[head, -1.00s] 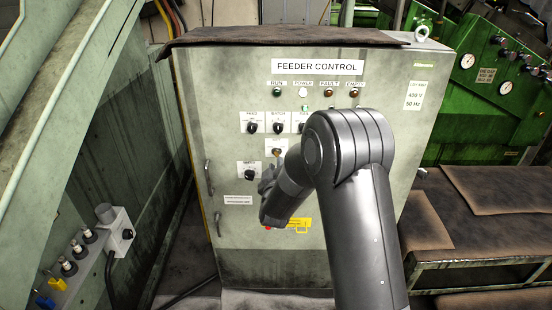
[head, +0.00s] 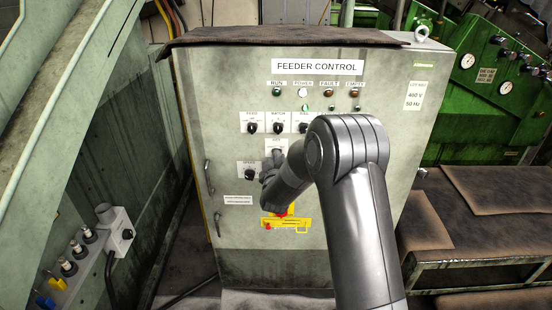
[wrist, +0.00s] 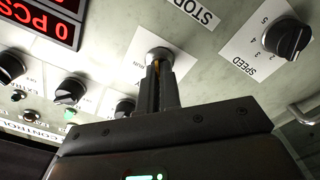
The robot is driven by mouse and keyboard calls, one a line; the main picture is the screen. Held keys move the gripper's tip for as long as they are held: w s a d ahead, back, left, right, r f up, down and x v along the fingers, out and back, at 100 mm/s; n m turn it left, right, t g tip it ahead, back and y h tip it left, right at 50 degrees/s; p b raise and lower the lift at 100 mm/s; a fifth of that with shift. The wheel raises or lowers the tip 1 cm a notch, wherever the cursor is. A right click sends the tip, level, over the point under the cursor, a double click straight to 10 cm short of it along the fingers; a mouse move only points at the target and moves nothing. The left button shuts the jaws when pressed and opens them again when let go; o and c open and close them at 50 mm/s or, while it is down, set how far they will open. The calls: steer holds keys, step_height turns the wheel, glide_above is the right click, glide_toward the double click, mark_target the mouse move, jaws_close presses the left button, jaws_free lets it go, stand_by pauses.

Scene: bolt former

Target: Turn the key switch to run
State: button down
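The key switch (wrist: 160,54) is a round metal lock on a white label plate (head: 276,143) of the feeder control cabinet (head: 235,180). In the wrist view, the two dark fingers of my gripper (wrist: 157,76) are close together over the lock. A sliver of brass-coloured key (wrist: 156,68) shows between them, so they appear shut on the key. The fingers hide most of the key, and its exact angle cannot be read. In the head view, my gripper (head: 275,160) is at the panel and hides the lock.
Selector knobs (head: 278,127) sit above the key switch, and a speed knob (head: 249,174) is to its left. A red button on a yellow plate (head: 298,224) is below. Indicator lamps (head: 303,91) line the top. A bench (head: 490,235) stands to the right.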

steer(key=shift+m, duration=0.3)
steer(key=shift+d+m, duration=0.2)
steer(key=shift+m, duration=8.4)
steer(key=c, duration=2.1)
jaws_free()
steer(key=o, duration=0.5)
steer(key=shift+c, duration=0.2)
